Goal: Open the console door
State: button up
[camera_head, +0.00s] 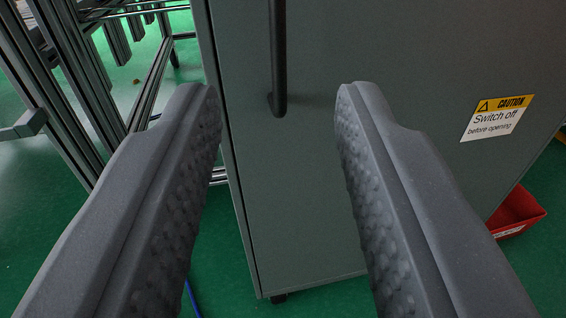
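The console door (300,200) is a flat grey-green panel that fills the middle of the view and looks shut. A black vertical bar handle (277,60) is on it near its left edge. The handle's lower end shows, and its upper end is cut off by the top of the view. My gripper (278,98) is open and empty. In the picture its two grey fingers lie to the left and right of the handle's lower end. I cannot tell whether the fingertips reach as deep as the handle.
A caution label (497,118) reading "Switch off before opening" is on the grey panel at right. A red bin (516,212) sits at the right. Metal profile framing (60,90) stands at left. A blue cable (192,298) lies on the green floor (150,262).

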aim_at(279, 38)
jog(key=w, duration=0.4)
jog(key=w+f+b, duration=0.1)
jog(key=w, duration=0.2)
jog(key=w+a+f+b, duration=0.1)
jog(key=w, duration=0.3)
jog(key=shift+w, duration=0.3)
jog(key=shift+w+r+b, duration=0.15)
jog(key=shift+w+b, duration=0.2)
jog(key=shift+w, duration=0.2)
grip_shut()
